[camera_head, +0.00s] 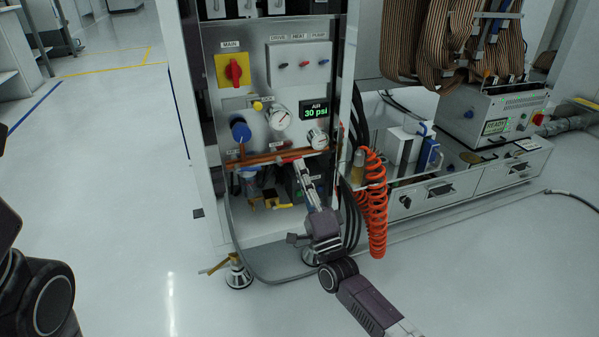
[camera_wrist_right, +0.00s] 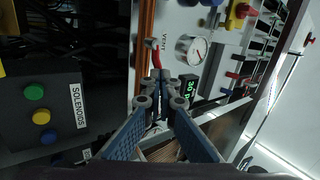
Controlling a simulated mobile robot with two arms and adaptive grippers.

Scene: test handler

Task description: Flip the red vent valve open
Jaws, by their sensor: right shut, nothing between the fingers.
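The red vent valve lever (camera_wrist_right: 156,58) shows in the right wrist view beside the VENT label on the panel. It lies just beyond my right gripper's fingertips (camera_wrist_right: 160,80); I cannot tell whether they touch it. My right gripper (camera_head: 299,166) is shut and empty, held up to the lower part of the cabinet panel by the copper pipe (camera_head: 262,158). In the head view the lever is small and partly hidden by the gripper. My left gripper is not visible; only dark parts of my left arm show at the left edge.
A coiled orange hose (camera_head: 373,205) hangs to the right. A SOLENOIDS box (camera_wrist_right: 45,115) stands left in the wrist view. The floor left is clear.

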